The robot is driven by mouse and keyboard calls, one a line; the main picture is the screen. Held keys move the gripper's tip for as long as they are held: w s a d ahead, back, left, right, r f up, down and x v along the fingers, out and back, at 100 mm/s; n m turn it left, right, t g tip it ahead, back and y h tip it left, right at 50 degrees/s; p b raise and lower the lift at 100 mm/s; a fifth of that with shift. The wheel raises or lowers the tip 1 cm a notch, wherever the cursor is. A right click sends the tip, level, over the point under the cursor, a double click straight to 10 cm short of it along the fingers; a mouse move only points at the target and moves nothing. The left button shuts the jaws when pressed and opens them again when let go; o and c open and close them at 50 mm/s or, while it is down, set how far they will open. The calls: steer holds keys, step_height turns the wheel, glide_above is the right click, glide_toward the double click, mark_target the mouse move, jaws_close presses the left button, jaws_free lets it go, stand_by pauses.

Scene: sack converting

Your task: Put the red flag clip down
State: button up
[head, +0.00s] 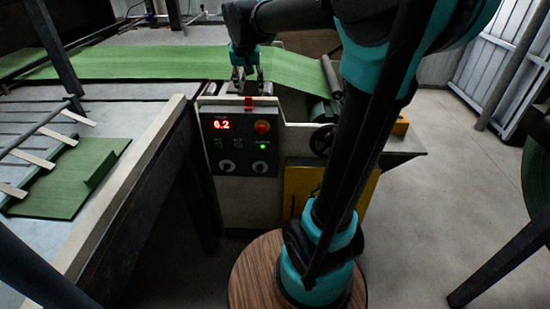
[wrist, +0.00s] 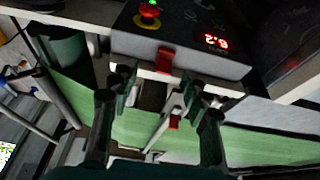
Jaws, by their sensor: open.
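The red flag clip (head: 249,103) shows in the head view as a small red piece at the top edge of the control box (head: 238,145). My gripper (head: 248,85) is directly above it, pointing down, with its fingers apart. In the wrist view a red piece (wrist: 165,60) lies at the box's pale edge, just beyond my open gripper (wrist: 160,82). I cannot tell whether the two red pieces belong to one clip, or whether either touches a finger.
A red stop button (head: 262,127) and a lit display (head: 221,125) are on the box front. A green web (head: 130,62) runs behind the box. A table with a cut green piece (head: 65,180) stands left. The floor (head: 430,200) to the right is clear.

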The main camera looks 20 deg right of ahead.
steer(key=s+d+f+n, duration=0.1)
steer(key=s+d+f, duration=0.1)
steer(key=s+f, duration=0.9)
steer(key=s+d+f+n+y, duration=0.1)
steer(key=s+d+f+n, duration=0.1)
steer(key=s+f, duration=1)
steer(key=shift+s+d, duration=0.25)
steer(key=shift+s, duration=0.25)
steer(key=shift+r, duration=0.1)
steer(key=shift+c, duration=0.2)
